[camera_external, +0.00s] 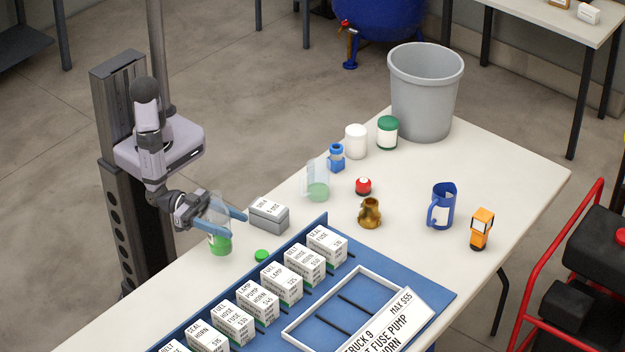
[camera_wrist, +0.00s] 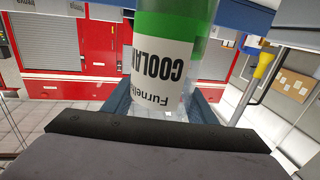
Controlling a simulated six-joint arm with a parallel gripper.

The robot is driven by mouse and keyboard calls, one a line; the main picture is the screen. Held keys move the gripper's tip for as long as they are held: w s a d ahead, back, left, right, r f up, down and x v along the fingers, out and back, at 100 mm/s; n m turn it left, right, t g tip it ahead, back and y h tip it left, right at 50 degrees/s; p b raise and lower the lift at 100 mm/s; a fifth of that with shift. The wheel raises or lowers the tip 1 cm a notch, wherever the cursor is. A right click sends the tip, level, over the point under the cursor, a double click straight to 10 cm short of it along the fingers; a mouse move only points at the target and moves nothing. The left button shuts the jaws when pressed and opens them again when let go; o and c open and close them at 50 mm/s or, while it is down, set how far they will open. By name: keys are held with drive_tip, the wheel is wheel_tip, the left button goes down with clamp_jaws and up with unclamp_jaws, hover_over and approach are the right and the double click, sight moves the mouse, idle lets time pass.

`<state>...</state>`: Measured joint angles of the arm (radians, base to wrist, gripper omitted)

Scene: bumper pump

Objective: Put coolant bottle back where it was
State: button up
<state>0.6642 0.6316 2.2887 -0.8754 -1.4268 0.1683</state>
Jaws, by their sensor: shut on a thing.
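The coolant bottle (camera_external: 219,243) is clear with green liquid at its bottom. It is upright near the table's left edge. My gripper (camera_external: 222,216) is shut on it, one blue finger on each side. I cannot tell whether its base touches the table. In the wrist view the bottle (camera_wrist: 172,45) fills the upper middle between the fingers (camera_wrist: 172,108), with a white and green label reading "COOLAN". A small green cap (camera_external: 262,256) lies on the table right of the bottle.
A grey labelled box (camera_external: 268,213) stands right of my gripper. Behind it is a clear container with green liquid (camera_external: 317,190). A blue mat (camera_external: 403,282) with a row of labelled boxes lies in front. A blue jug (camera_external: 442,208) and grey bin (camera_external: 425,92) stand farther right.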

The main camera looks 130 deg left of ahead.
drive_tip(key=shift+f, duration=1.95)
drive_tip(key=shift+f, duration=0.2)
drive_tip(key=o, duration=1.3)
drive_tip(key=shift+s+r, duration=0.1)
drive_tip(key=shift+r, duration=0.1)
drive_tip(key=s, duration=0.4)
drive_tip(key=s+d+b, duration=0.1)
drive_tip(key=s, duration=0.2)
drive_tip(key=s+d+b, duration=0.1)
drive_tip(key=s, duration=0.3)
drive_tip(key=shift+s+d, duration=0.2)
drive_tip(key=shift+s, duration=0.15)
